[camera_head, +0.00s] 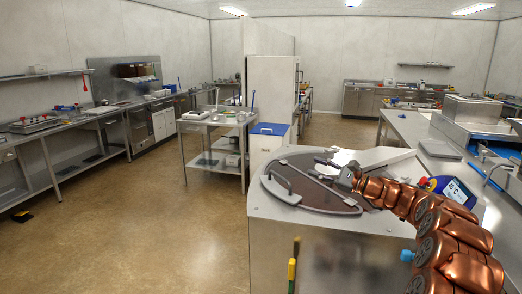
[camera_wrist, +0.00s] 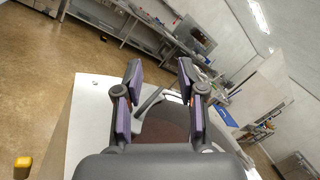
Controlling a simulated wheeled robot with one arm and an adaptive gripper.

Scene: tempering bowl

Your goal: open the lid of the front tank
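The front tank (camera_head: 330,250) is a pale metal cabinet at lower centre right in the head view. Its round, dark, see-through lid (camera_head: 305,192) lies flat on top, with a light bar across it. A bar handle (camera_head: 278,178) stands on the lid's left part. My gripper (camera_head: 328,165) is over the lid's far right part. In the wrist view my gripper (camera_wrist: 160,74) has its two fingers spread apart. A grey handle bar (camera_wrist: 149,101) shows between and beyond them, above the dark lid (camera_wrist: 165,131). I cannot tell whether the fingers touch anything.
A blue-lidded white bin (camera_head: 268,137) stands behind the tank. A steel table (camera_head: 215,119) is further left. The floor (camera_head: 140,220) left of the tank is mostly clear.

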